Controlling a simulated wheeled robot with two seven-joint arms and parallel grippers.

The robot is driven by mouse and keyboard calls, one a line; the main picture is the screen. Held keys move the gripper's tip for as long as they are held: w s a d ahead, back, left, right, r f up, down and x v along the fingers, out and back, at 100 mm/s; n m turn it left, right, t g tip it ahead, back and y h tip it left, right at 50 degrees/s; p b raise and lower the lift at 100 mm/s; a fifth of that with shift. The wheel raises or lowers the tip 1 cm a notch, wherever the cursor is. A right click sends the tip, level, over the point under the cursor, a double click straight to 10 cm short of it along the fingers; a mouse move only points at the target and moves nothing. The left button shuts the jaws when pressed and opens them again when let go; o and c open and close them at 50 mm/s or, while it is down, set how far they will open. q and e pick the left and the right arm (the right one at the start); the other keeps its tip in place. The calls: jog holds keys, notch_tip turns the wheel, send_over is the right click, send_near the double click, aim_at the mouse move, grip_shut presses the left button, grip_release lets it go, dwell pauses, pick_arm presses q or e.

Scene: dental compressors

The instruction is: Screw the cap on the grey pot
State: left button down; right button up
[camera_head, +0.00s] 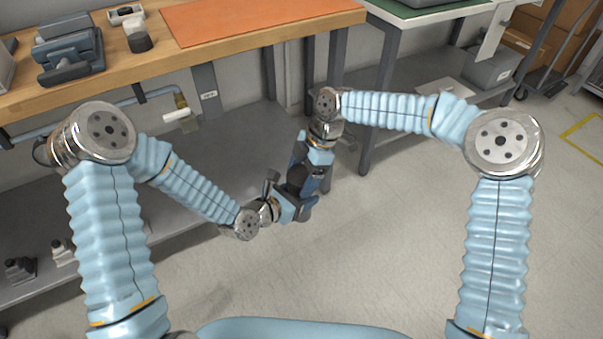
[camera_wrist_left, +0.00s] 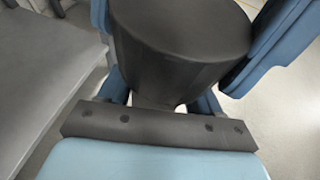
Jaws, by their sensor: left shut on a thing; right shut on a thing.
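A dark grey round pot (camera_wrist_left: 180,40) fills the upper middle of the left wrist view, its flat round face towards the camera. Blue fingers stand on both sides of it. In the head view the dark pot (camera_head: 297,177) is small and partly covered by the grippers. My left gripper (camera_head: 291,202) is shut on it, out in front of the lower shelf. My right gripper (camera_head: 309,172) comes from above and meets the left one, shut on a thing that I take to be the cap. The cap is hidden between the fingers, so I cannot tell how it sits on the pot.
A wooden bench (camera_head: 185,52) with an orange mat (camera_head: 255,18) stands behind, with a blue-grey device (camera_head: 68,55) and a small light and dark container (camera_head: 137,36). Below is a grey shelf (camera_head: 190,215) with small items at left.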

jog(key=shift+f, duration=0.6)
dwell(0.3)
jog(key=o, duration=1)
jog(key=shift+c, duration=0.2)
jog(key=shift+r, duration=0.1)
jog(key=shift+r, duration=2.2)
jog(key=shift+c, duration=0.3)
